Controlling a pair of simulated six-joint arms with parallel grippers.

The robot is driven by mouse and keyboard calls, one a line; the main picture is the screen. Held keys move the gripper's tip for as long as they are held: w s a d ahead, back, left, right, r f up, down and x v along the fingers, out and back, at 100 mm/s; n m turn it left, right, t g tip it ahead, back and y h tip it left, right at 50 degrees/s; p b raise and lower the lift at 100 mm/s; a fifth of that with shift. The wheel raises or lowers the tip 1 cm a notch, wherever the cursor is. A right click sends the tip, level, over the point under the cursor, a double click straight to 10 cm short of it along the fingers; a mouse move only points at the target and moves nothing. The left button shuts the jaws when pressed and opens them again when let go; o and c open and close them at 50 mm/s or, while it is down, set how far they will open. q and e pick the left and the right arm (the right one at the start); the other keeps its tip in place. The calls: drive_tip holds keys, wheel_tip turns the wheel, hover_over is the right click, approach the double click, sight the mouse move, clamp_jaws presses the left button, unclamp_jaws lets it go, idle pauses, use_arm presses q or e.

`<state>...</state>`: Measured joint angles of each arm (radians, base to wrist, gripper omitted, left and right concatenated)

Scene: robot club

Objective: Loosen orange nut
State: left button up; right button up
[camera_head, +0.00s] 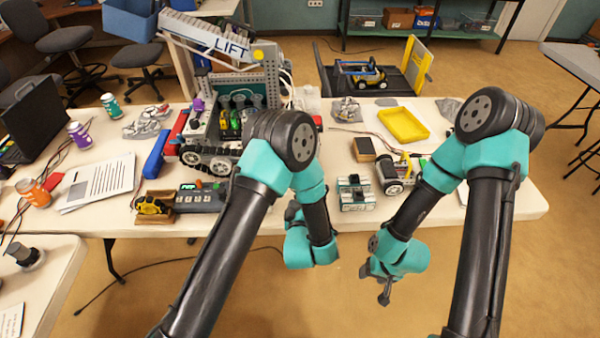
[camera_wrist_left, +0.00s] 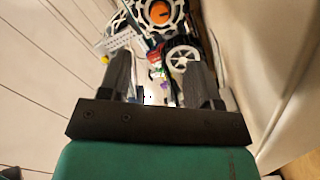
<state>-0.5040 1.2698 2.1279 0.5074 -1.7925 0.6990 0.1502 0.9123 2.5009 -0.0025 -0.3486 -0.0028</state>
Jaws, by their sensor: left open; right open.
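The orange nut (camera_wrist_left: 159,12) shows at the top edge of the left wrist view, set in the middle of a white and black ring-shaped mechanism (camera_wrist_left: 150,28). I cannot make out the nut in the head view. My left gripper (camera_wrist_left: 161,75) is open, with its two dark fingers apart and nothing between them; the nut lies beyond the fingertips. My right gripper (camera_head: 384,287) hangs open and empty in front of the table's front edge.
A tracked robot with a LIFT sign (camera_head: 232,47) stands on the white table, partly behind my left arm. A grey controller (camera_head: 198,197), small electronic parts (camera_head: 356,192) and a yellow tray (camera_head: 403,124) lie nearby. The floor before the table is clear apart from a cable.

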use_arm(q)
drive_tip(key=w, duration=1.2)
drive_tip(key=shift+w, duration=0.3)
drive_tip(key=shift+c, duration=0.2)
drive_tip(key=c, duration=0.9)
